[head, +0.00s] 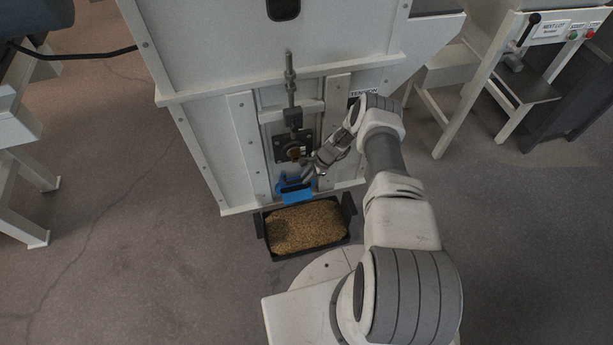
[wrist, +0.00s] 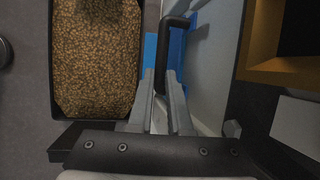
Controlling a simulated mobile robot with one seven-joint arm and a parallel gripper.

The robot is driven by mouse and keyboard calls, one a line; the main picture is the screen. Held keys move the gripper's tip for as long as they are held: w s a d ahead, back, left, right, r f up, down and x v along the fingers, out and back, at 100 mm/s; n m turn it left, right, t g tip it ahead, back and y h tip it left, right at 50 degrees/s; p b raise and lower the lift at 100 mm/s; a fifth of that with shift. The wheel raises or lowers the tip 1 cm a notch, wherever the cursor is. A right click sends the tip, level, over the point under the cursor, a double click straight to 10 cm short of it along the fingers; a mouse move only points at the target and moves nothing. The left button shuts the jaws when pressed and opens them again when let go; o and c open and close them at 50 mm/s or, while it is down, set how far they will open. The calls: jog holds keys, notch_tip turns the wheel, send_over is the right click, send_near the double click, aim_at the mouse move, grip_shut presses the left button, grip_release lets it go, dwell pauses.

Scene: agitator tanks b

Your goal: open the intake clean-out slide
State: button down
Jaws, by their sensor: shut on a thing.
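The blue clean-out slide (head: 297,190) sits low on the front of the pale machine housing (head: 190,50), just above the tray. It has a black bar handle, which shows in the wrist view (wrist: 165,50) with the blue plate (wrist: 176,62) beside it. My gripper (head: 309,176) reaches in from the right to the slide. In the wrist view its two fingers (wrist: 162,78) are shut on the black handle's near end. The fingers hide part of the handle. How far the slide stands out of the housing is hard to tell.
A black tray (head: 264,238) filled with grain-like pellets stands on the floor right below the slide. A bearing and a threaded tension rod (head: 290,75) sit above the slide. A white frame stand (head: 452,125) is to the right.

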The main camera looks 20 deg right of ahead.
dwell(0.8)
jog(key=shift+r, duration=0.4)
jog(key=c, duration=0.8)
grip_release()
jog(key=shift+c, duration=0.2)
jog(key=p+v, duration=0.6)
jog(key=v, duration=1.1)
jog(key=shift+r+p, duration=0.2)
jog(key=shift+p, duration=0.15)
